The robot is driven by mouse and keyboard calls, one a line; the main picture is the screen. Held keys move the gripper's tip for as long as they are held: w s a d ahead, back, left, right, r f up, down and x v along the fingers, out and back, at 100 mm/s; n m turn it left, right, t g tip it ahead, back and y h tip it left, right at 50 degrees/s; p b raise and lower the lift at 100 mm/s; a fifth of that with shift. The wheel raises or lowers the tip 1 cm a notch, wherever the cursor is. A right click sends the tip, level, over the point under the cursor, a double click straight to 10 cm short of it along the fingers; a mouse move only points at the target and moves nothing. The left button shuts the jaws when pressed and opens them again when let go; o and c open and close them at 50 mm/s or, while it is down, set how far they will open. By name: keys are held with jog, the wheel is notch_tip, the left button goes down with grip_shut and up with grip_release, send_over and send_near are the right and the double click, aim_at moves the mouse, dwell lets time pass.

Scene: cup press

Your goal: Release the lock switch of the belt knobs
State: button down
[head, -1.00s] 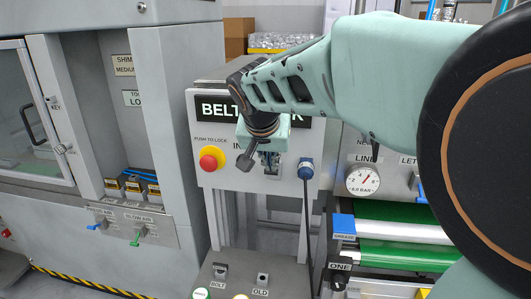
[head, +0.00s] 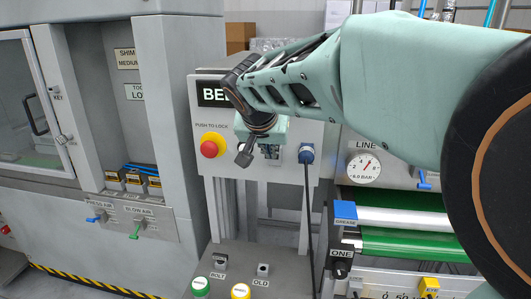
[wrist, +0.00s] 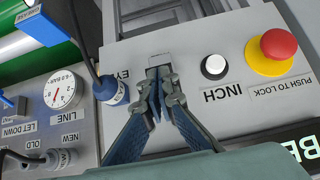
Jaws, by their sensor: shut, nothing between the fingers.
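The belt panel (head: 230,171) is an upright grey box under a partly covered black sign. Its red push-to-lock button on a yellow base (head: 212,146) is in clear sight left of my gripper (head: 249,152). My gripper (wrist: 160,88) is shut and empty in front of the panel, between the inch button and a blue plug (wrist: 110,90). A small metal fitting (wrist: 158,66) shows just beyond its fingertips; I cannot tell whether they touch.
A black cable hangs from the blue plug (head: 306,153). A pressure gauge (head: 364,167) and green rollers (head: 390,242) are to the right. Below are the bolt and old switches and green (head: 200,287) and yellow (head: 240,291) buttons. A grey cabinet (head: 165,60) stands left.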

jog(key=shift+s+f+b, duration=0.1)
jog(key=shift+f+b, duration=0.15)
jog(key=shift+b, duration=0.35)
jog(key=shift+s+f+b, duration=0.45)
jog(key=shift+f+b, duration=0.4)
jog(key=shift+b, duration=1.45)
dwell(1.0)
jog(key=shift+s+a+f+b, duration=0.15)
jog(key=shift+f+b, duration=0.5)
jog(key=shift+b, duration=0.4)
jog(key=shift+s+f+b, duration=0.1)
jog(key=shift+f+b, duration=1.1)
jog(key=shift+b, duration=0.4)
jog(key=shift+f, duration=0.1)
